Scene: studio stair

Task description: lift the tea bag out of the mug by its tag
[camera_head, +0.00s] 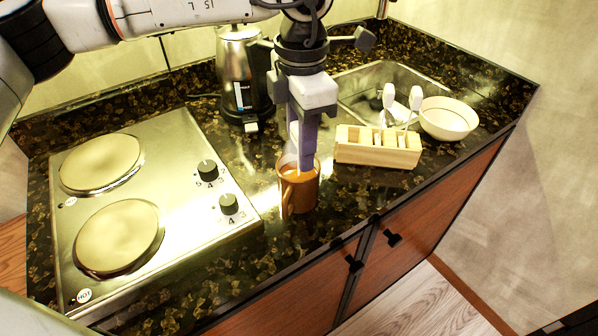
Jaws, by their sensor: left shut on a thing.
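The orange-brown mug (299,190) stands upright on the dark speckled counter, right of the hob, with its handle toward the front left. My left gripper (305,165) comes down from above with its fingers at the mug's rim. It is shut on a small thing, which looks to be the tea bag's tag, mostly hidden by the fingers. A pale patch shows beside the fingers just above the mug; I cannot tell whether it is the tea bag or part of the gripper. My right gripper is out of view.
A steel two-plate hob (190,213) lies left of the mug. A kettle (237,75) stands behind it. A wooden caddy (375,155) with white-handled utensils is close on the right, then a white bowl (447,121). A sink (350,82) lies behind. The counter's front edge is near.

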